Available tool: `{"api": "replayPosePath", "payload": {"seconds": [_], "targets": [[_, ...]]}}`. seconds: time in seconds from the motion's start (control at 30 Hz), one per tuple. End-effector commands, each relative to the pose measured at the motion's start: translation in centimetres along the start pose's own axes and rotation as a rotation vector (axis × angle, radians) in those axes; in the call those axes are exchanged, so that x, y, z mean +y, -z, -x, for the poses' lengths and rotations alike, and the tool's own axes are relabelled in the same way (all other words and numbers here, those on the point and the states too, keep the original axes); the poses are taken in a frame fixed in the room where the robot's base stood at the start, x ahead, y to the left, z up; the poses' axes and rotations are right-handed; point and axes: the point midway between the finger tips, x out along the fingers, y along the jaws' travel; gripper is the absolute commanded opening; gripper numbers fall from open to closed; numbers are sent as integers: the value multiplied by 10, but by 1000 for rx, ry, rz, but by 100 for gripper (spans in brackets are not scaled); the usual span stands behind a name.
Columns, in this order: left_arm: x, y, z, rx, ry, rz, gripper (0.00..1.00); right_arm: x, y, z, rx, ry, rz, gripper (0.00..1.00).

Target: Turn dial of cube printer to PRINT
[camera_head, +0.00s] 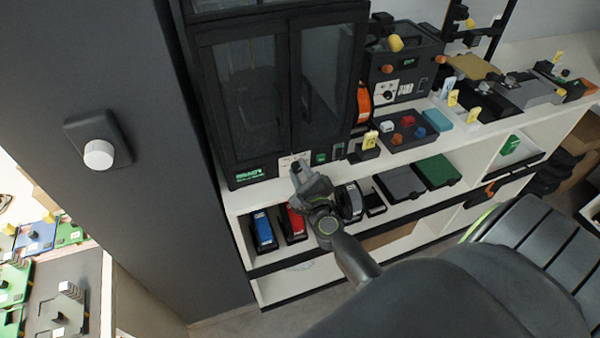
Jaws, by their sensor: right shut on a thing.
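The cube printer, which I take to be the tall black cabinet (235,100) with two dark glass doors, stands on the white shelf unit. A green label (250,175) is on its lower front, too small to read. Beside it is a small white panel (286,161), where the dial seems to be. My right gripper (298,171) reaches up to this panel from below, shut on what looks like the dial. The gripper covers the dial, so its setting cannot be told. My left gripper is not in view.
A smaller black machine (408,65) with an orange knob stands to the right. A tray (405,133) of coloured cubes sits on the shelf top. Blue (263,229) and red (294,222) items lie in the shelf below my gripper. A dark wall with a white knob (98,154) is at left.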

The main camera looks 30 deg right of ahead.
Motion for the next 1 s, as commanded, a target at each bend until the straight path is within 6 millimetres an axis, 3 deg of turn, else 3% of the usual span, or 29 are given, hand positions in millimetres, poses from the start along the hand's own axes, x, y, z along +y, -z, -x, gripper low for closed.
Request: {"api": "replayPosePath", "payload": {"seconds": [1.0], "targets": [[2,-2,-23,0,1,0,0,5,2,1,5,-1,-909,4]]}}
